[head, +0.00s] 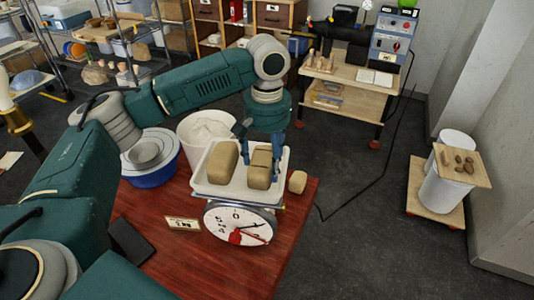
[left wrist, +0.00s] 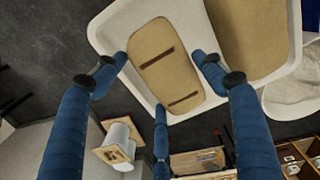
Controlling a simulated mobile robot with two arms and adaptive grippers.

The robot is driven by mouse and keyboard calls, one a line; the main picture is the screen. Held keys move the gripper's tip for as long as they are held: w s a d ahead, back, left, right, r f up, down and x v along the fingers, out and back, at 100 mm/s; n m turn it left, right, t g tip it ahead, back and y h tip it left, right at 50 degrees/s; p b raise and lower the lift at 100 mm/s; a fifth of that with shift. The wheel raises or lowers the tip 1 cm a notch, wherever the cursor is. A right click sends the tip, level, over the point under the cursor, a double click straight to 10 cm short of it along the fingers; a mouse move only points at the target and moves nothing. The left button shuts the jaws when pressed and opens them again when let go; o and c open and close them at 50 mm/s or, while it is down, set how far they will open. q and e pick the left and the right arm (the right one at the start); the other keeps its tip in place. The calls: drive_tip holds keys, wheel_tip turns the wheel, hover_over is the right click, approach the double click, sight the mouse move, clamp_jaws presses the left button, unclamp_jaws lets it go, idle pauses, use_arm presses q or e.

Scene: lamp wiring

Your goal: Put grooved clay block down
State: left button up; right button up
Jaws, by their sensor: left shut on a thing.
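The grooved clay block (head: 259,171) is tan with dark grooves across it. It is at the right side of the white scale tray (head: 213,190); I cannot tell whether it rests on the tray or hangs just above it. My left gripper (head: 262,150) reaches down from above and is shut on this block. In the left wrist view, its blue fingers (left wrist: 163,80) stand around the grooved block (left wrist: 160,55), over the tray (left wrist: 106,32). My right gripper is not in view.
A plain clay block (head: 221,166) lies in the tray, left of the grooved one. A small clay piece (head: 297,182) sits on the red table (head: 160,255), right of the scale dial (head: 225,218). A white bucket (head: 205,128) and blue basin (head: 155,177) stand close behind and left.

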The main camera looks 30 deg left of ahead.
sight(268, 159)
use_arm(q)
drive_tip(key=o, duration=2)
drive_tip(key=shift+f, duration=0.1)
drive_tip(key=shift+c, duration=0.2)
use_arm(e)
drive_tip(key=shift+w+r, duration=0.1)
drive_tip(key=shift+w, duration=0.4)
use_arm(q)
drive_tip(key=shift+r, duration=0.2)
wheel_tip(268, 159, up, 6)
drive_tip(key=shift+d+r+b, duration=0.1)
drive_tip(key=shift+b, duration=0.9)
wheel_tip(268, 159, up, 6)
drive_tip(key=shift+f+p, duration=0.15)
drive_tip(key=shift+p, duration=0.15)
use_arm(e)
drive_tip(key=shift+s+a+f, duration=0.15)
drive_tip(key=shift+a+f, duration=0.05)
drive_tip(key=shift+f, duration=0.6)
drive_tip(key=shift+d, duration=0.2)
